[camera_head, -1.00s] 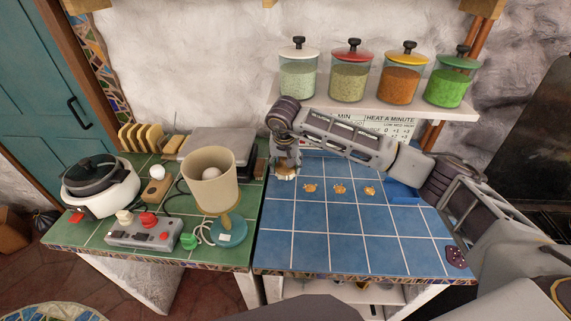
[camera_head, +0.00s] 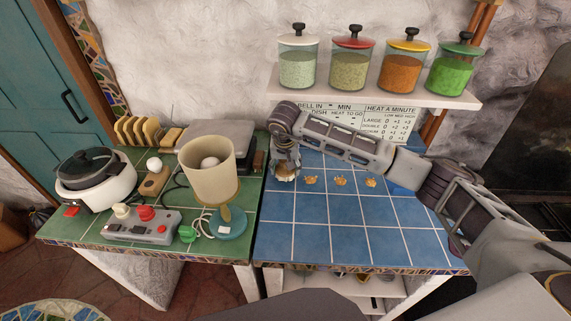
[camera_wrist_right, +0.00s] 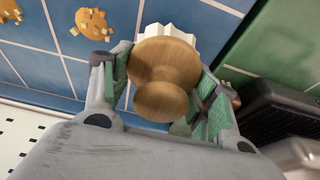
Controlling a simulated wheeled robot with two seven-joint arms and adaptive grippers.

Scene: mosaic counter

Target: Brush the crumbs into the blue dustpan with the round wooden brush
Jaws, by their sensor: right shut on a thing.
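My right gripper (camera_head: 285,158) is shut on the round wooden brush (camera_head: 285,178), at the left side of the blue-tiled counter. In the right wrist view, the brush (camera_wrist_right: 165,65) sits between the fingers, its round knob towards me and pale bristles beyond. Three small golden-brown crumb clusters lie in a row to the right of the brush: the left crumbs (camera_head: 311,181), the middle crumbs (camera_head: 341,181) and the right crumbs (camera_head: 371,182). The blue dustpan (camera_head: 404,194) is mostly hidden by my right arm, right of the crumbs. My left gripper is not in view.
A shelf (camera_head: 375,97) with jars overhangs the back. The blue counter's front is clear.

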